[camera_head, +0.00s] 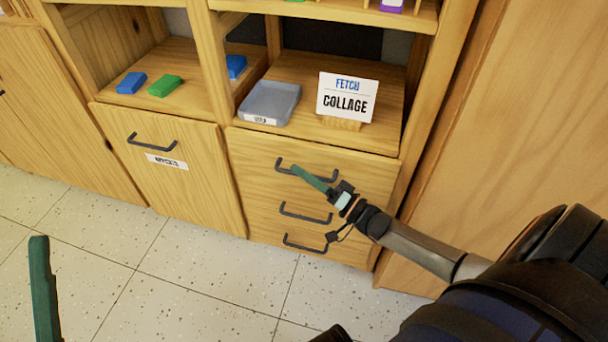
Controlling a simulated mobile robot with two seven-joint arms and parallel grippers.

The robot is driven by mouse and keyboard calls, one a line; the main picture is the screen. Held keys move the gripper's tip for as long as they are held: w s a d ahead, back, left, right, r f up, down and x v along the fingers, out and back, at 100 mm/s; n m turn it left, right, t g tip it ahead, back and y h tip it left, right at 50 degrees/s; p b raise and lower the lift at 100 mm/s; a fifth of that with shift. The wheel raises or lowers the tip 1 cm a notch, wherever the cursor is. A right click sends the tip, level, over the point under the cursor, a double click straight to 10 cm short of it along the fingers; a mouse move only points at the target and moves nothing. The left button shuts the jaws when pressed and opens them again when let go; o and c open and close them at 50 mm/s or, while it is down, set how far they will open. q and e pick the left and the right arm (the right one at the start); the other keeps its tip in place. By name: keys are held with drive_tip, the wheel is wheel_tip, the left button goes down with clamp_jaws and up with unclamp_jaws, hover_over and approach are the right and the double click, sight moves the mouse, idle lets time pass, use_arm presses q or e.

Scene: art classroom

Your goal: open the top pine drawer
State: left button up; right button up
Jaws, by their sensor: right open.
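The top pine drawer (262,152) is the uppermost of three stacked drawer fronts at the centre right, and it looks shut. Its dark bar handle (284,166) runs across the front, with its right part partly behind my gripper. My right gripper (318,187) is open, with green fingers at the handle. Whether a finger touches the handle or is behind it, I cannot tell. Of my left gripper (43,290), only a green finger shows at the lower left, away from the drawers.
Two lower handles (305,213) sit below the top one. A grey tray (270,102) and a "FETCH COLLAGE" sign (347,97) stand on the shelf above. A labelled cabinet door (185,195) is to the left, and a wooden panel (520,130) to the right. The speckled floor (170,270) in front is clear.

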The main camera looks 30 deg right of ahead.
drive_tip(key=shift+c, duration=0.2)
clamp_jaws()
idle(1.1)
